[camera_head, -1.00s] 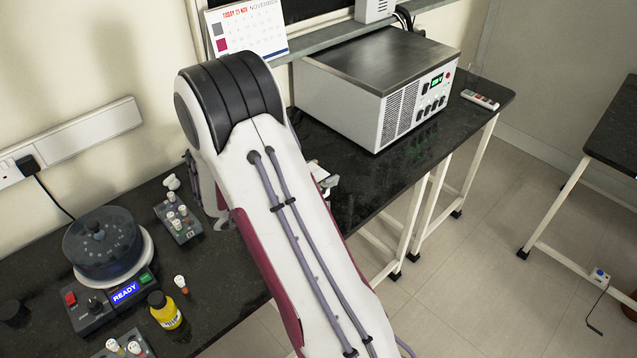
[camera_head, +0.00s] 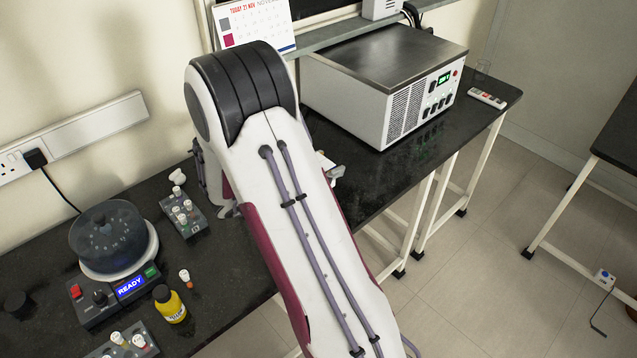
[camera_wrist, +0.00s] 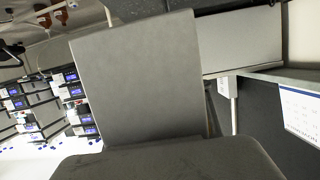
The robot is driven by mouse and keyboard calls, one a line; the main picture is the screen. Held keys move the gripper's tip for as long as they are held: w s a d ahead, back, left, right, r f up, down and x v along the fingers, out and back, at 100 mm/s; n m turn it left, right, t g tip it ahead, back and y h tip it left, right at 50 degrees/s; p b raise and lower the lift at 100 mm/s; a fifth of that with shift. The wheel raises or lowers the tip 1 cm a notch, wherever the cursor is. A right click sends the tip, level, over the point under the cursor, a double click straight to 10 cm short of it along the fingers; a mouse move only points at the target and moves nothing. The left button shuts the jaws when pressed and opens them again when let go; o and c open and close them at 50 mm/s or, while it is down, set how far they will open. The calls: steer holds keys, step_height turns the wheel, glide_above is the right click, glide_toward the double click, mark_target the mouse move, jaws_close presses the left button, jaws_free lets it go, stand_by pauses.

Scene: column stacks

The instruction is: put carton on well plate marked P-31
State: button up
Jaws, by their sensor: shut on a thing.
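In the wrist view a large flat grey face, which I take to be the carton (camera_wrist: 140,85), fills the middle, slightly tilted. The dark rounded part of my gripper (camera_wrist: 168,160) lies against its lower edge, and my gripper is shut on it. The fingertips themselves are not clear. In the head view my arm hides most of the gripper and the carton. I cannot make out a well plate marked P-31 in either view.
The dark bench (camera_head: 385,185) carries a large grey-topped instrument (camera_head: 385,75) at the back, a centrifuge-like device (camera_head: 110,240) reading READY, a vial rack (camera_head: 183,214), a yellow bottle (camera_head: 170,304) and a loose vial (camera_head: 185,278). A calendar (camera_head: 255,22) stands behind my arm.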

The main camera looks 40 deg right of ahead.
steer(key=shift+w+d+r, duration=0.15)
steer(key=shift+w+d, duration=1.15)
steer(key=shift+d, duration=0.05)
steer(key=shift+f, duration=3.1)
steer(key=shift+f, duration=1.9)
steer(key=shift+f, duration=0.1)
steer(key=o, duration=1.4)
steer(key=shift+c, duration=0.2)
